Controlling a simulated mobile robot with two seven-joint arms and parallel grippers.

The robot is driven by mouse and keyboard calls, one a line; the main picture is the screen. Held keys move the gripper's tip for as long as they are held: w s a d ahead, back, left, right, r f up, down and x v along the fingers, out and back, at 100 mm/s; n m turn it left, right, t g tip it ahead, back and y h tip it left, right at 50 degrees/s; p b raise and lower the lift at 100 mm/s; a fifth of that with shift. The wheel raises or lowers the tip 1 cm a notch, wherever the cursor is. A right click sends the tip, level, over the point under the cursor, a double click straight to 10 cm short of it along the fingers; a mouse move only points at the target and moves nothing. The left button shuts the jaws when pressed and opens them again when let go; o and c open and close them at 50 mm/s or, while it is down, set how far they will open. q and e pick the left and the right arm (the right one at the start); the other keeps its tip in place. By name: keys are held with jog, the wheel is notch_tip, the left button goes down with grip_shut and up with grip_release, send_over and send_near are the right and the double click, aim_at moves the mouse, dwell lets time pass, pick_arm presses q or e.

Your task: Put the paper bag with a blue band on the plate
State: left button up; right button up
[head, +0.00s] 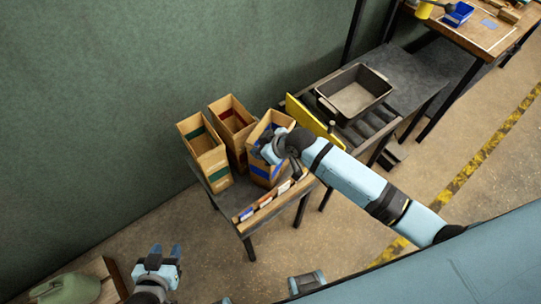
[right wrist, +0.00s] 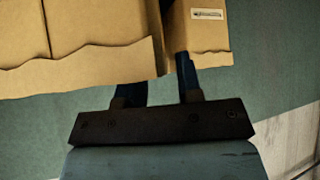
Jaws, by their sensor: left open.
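The paper bag with a blue band (head: 258,171) stands upright and open-topped at the right of three bags on a small dark table. My right gripper (head: 270,150) is at its top, and the arm hides part of the bag. In the right wrist view, the two dark fingers of my right gripper (right wrist: 158,80) are apart at a wavy bag edge (right wrist: 80,60). The left finger's tip is hidden behind the paper. My left gripper (head: 166,250) is open and empty at the lower left, away from the bags. I cannot make out a plain plate.
A green-banded bag (head: 203,155) and a red-banded bag (head: 232,122) stand left of the blue one. A grey pan (head: 355,93) sits on rollers beyond a yellow panel (head: 312,122). A grey tabletop (head: 412,68) is clear.

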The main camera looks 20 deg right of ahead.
grip_shut()
dwell(0.3)
